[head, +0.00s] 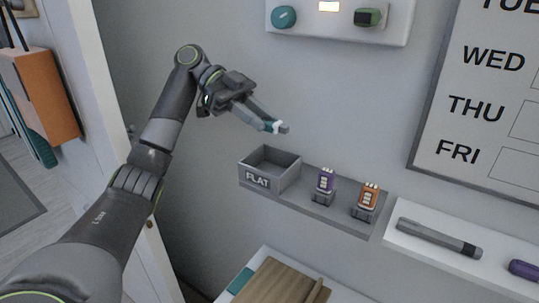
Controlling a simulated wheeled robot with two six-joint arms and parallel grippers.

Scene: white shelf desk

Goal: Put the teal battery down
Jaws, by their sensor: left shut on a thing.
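My left gripper (275,127) reaches in from the left and is shut on the teal battery (268,126). Only a small teal and white part of the battery shows between the fingertips. The gripper is in the air near the wall, above the grey open box labelled FLAT (257,181), with a visible gap between them. The part of the box's inside that I can see looks empty. My right gripper is not in view.
Right of the box, a purple battery (326,181) and an orange battery (369,194) stand upright on the grey wall shelf (334,222). A dark flashlight (425,233) lies on the white shelf at right. A panel (340,30) hangs above. A wooden board (275,284) lies below.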

